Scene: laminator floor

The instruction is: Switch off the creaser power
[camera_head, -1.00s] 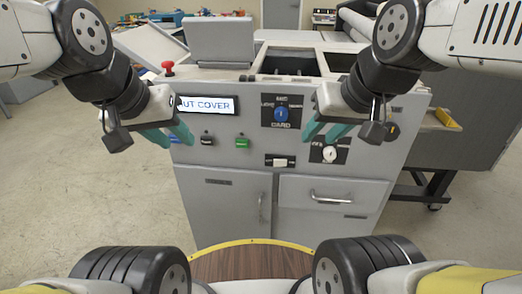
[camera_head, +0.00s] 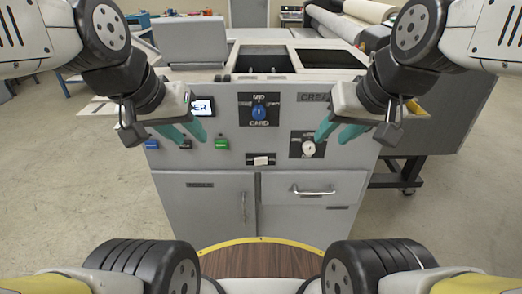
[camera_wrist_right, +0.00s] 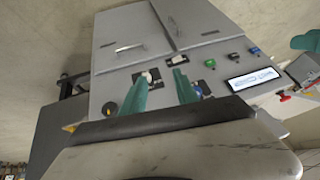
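The grey machine's front panel (camera_head: 285,140) faces me, with partly hidden "CREA" lettering at its upper right. It carries a white rocker switch (camera_head: 261,160), a white knob (camera_head: 308,148) on a black plate and a blue dial (camera_head: 259,111). I cannot read which control is the creaser power. My right gripper (camera_head: 337,132) is open and empty, its fingers near the white knob. In the right wrist view, the rocker switch (camera_wrist_right: 177,59) and knob (camera_wrist_right: 147,76) show beyond the open fingers (camera_wrist_right: 161,88). My left gripper (camera_head: 183,132) is open and empty before the left panel, partly covering the display.
Green (camera_head: 222,144) and blue (camera_head: 151,144) buttons and a lit display (camera_head: 203,107) are on the panel's left. A red button (camera_wrist_right: 284,98) shows in the right wrist view. Below are a cabinet door (camera_head: 207,205) and a drawer handle (camera_head: 313,191). A dark machine (camera_head: 460,110) stands at right.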

